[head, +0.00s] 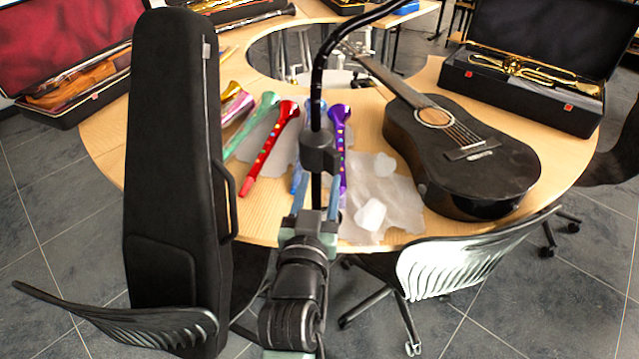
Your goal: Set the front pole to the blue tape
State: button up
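A thin black pole (317,105) rises in front of the table in the head view. It runs straight up, then bends to the right and leaves the top of the picture. A dark block (319,155) sits around the pole. My gripper (318,190) is just below this block, with its blue-grey fingers spaced apart on either side of the pole. I cannot tell whether the fingers touch the pole or block. The pole's lower end is hidden behind my arm. I cannot make out any blue tape on the pole.
The wooden table (105,135) holds colourful toy horns (270,150), crumpled clear wrapping (385,200), a black guitar (470,180) and open instrument cases (560,95). A tall black case (170,150) stands close on the left. Chairs (460,265) stand at the table's front.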

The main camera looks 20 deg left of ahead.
grip_shut()
dwell(0.3)
dwell(1.2)
